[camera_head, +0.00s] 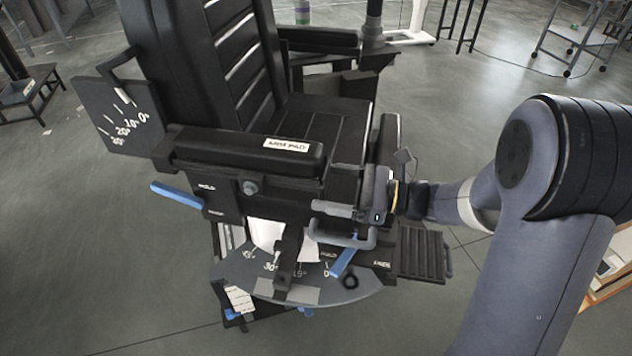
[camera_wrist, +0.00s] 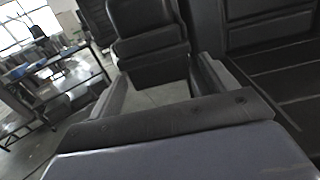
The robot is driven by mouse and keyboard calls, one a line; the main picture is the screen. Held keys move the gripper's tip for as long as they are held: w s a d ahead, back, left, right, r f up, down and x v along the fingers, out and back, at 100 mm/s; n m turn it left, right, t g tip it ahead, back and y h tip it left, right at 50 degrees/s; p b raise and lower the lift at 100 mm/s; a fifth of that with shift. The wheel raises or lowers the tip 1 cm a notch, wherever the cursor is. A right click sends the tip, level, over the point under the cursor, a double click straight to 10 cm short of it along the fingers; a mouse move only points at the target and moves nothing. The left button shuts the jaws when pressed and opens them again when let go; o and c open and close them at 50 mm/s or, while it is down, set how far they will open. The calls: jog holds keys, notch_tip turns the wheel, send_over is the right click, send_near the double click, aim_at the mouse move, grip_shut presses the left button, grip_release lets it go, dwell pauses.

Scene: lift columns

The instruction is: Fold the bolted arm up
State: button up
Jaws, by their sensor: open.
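The bolted arm is a black armrest with a padded top (camera_head: 230,146) labelled ARM PAD, lying about level along the near side of the chair. A round bolt (camera_head: 250,187) shows on its side plate. My gripper (camera_head: 338,212) is just off the arm's front end, slightly below the pad. In the wrist view my gripper (camera_wrist: 163,92) has its two fingers spread apart. A black padded block, probably the arm's front end (camera_wrist: 152,50), is ahead between them, and I see no contact. The exact gap is unclear.
A dial plate with angle marks (camera_head: 105,112) stands behind the arm. Blue levers (camera_head: 178,195) stick out at the side and below. A marked grey sector plate (camera_head: 345,288) lies under the seat. The black seat (camera_head: 325,125) is beyond the arm. Open floor (camera_head: 90,260) lies at left.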

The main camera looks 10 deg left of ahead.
jog(key=shift+s+a, duration=0.1)
jog(key=shift+a, duration=1.6)
jog(key=shift+c, duration=0.3)
